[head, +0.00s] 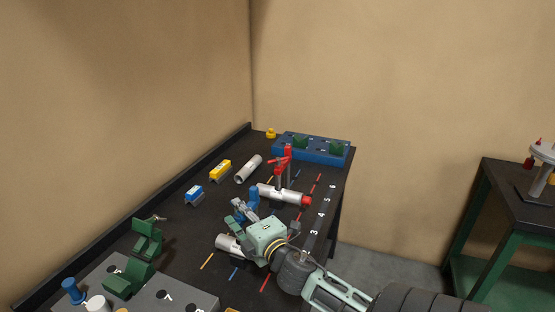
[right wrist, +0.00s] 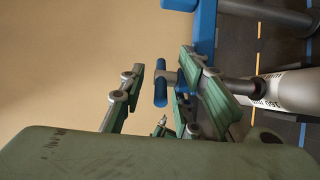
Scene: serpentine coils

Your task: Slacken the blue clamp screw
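The blue clamp (head: 253,195) stands on the dark table, partly hidden behind my right gripper (head: 243,212). In the right wrist view its blue frame (right wrist: 204,28) is at the top. Its screw has a blue crossbar handle (right wrist: 160,88) on a short grey shaft. My right gripper (right wrist: 168,95) is open, with one green finger on each side of the handle. I see a gap between the left finger and the handle; contact at the right finger cannot be told. My left gripper is not in view.
A grey pipe (head: 228,243) lies below my right gripper. A red clamp (head: 284,163) stands farther back by another pipe (head: 269,192). Yellow (head: 220,170) and blue (head: 194,195) blocks and a loose pipe (head: 248,169) lie to the left. A blue tray (head: 318,155) is at the far end.

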